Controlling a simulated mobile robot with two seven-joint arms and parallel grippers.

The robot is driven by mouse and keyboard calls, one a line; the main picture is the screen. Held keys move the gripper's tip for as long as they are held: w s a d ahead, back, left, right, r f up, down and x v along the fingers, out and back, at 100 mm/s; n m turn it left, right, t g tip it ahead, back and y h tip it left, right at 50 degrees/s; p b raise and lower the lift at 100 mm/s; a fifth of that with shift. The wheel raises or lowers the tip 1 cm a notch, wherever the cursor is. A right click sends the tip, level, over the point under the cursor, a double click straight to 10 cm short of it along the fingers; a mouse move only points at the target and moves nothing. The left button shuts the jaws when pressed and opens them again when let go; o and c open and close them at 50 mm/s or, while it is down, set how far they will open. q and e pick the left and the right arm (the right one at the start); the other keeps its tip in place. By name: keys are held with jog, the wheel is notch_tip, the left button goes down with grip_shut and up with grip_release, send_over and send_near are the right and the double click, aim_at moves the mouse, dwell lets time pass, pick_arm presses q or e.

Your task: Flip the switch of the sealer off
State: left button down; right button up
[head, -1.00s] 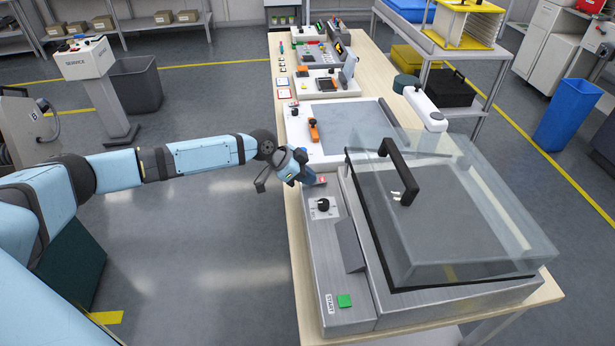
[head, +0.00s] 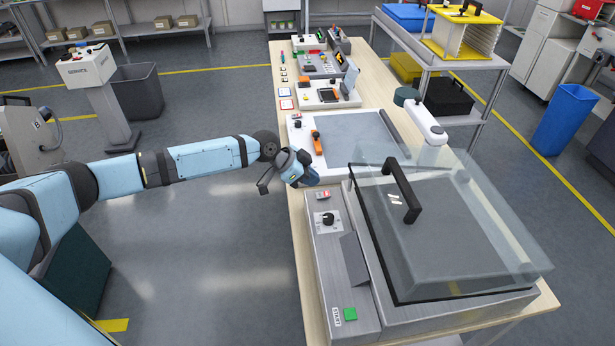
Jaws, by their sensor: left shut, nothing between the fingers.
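The sealer (head: 322,262) is a grey metal machine at the near end of the bench, with a clear lid (head: 450,215) and a black lid handle (head: 402,190). Its front panel has a small red switch (head: 323,194) at the far end, a black knob (head: 327,220), and a green start button (head: 350,313). The switch is too small to tell its position. My left gripper (head: 310,179) is shut and empty, just beyond the switch and apart from it. My right gripper is not in view.
Beyond the sealer, the bench holds a white-framed board (head: 350,140) with an orange tool (head: 317,142), a white bottle-like item (head: 425,124) and several small devices. A shelf trolley stands at the right. The floor left of the bench is clear near the sealer.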

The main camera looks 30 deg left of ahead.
pick_arm(q)
jog(key=a+f+b+v, duration=0.1)
jog(key=b+v, duration=0.1)
jog(key=v, duration=0.8)
jog(key=shift+s, duration=0.4)
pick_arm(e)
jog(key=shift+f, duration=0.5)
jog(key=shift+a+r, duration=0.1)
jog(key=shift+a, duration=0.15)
